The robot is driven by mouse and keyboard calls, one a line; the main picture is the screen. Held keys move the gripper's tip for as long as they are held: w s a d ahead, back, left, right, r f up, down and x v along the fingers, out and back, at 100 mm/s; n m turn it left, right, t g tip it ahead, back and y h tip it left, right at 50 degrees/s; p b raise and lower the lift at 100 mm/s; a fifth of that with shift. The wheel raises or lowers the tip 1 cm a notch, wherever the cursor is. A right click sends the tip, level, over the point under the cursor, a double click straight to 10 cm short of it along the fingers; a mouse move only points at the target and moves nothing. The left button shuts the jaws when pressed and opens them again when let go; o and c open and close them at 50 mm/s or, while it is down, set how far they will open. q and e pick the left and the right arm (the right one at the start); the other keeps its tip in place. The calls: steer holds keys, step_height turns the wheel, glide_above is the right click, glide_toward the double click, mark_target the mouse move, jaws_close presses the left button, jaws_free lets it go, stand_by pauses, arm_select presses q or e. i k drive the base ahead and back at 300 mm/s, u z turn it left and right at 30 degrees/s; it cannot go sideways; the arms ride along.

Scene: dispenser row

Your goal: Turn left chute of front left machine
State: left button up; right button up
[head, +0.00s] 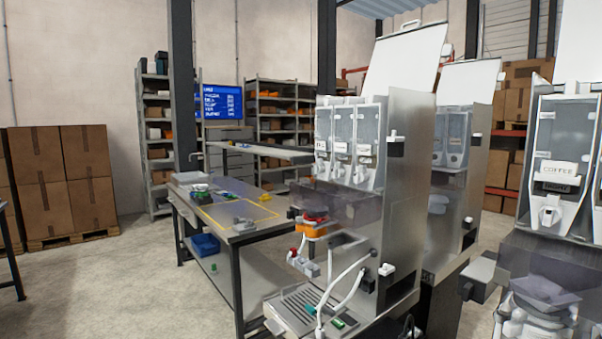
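A steel dispenser machine (402,210) stands right of the middle with its lid panel (405,60) raised. Three clear canisters (343,130) sit side by side in its upper part, with small white chutes (340,172) at their lower fronts. The turn of each chute is too small to tell. A dark see-through cover (345,203) lies below them. White hoses (345,285) hang above a drip grille (305,312). Another machine (455,200) stands behind it, and one with a COFFEE label (560,168) is at the right edge. Neither of my grippers is in view.
A workbench (225,237) with small parts and a yellow outline stands left of the machine, with a blue bin (205,244) on its lower shelf. Stacked cartons (65,180) and shelving (270,120) stand behind. The floor at the lower left is clear.

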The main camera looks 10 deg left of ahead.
mark_target(320, 167)
steer(key=z, duration=0.05)
steer(key=k, duration=1.25)
steer(key=u, duration=0.45)
steer(key=i, duration=0.55)
steer(key=u, duration=0.65)
steer(key=i, duration=0.8)
steer(key=z, duration=0.75)
steer(key=i, duration=0.65)
steer(key=z, duration=0.65)
